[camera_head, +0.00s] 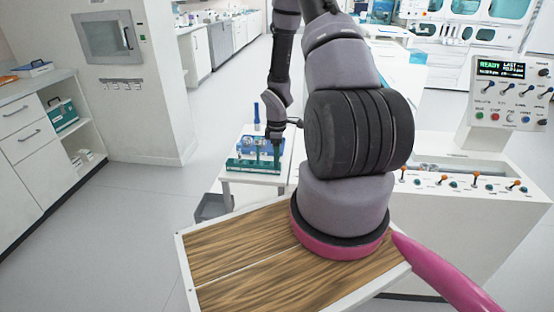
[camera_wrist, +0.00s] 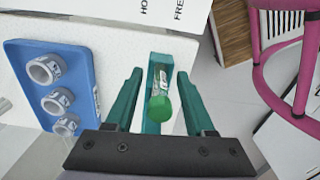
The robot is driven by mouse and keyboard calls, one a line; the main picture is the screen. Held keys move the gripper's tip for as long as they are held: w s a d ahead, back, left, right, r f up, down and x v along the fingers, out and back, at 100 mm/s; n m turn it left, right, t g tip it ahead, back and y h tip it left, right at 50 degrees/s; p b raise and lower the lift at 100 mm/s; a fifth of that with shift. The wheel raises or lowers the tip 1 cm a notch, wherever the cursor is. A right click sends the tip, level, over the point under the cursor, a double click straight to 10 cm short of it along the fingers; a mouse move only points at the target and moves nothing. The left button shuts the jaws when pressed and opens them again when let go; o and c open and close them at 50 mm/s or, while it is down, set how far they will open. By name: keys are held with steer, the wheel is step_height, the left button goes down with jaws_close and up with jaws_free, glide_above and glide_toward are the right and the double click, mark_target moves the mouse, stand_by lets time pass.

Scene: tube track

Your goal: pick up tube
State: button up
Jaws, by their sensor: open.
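In the wrist view, a tube with a green cap (camera_wrist: 160,108) and a printed label lies between the two teal fingers of my gripper (camera_wrist: 160,74). The fingers are open, with a visible gap on each side of the cap. A blue rack (camera_wrist: 84,58) to the left holds several grey-white ringed pieces with labels. I cannot make out the tube clearly there.
A dark blue upright object (camera_head: 256,113) stands behind the rack. A grey bin (camera_head: 211,207) is beside the table. A control console (camera_head: 500,90) with switches stands at right. In the wrist view, a pink round frame (camera_wrist: 262,75) is at right.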

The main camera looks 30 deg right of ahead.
jaws_close()
steer(key=shift+r, duration=0.1)
step_height(320, 180, up, 10)
steer(key=shift+f, duration=0.1)
stand_by(0.4)
steer(key=shift+f, duration=4.7)
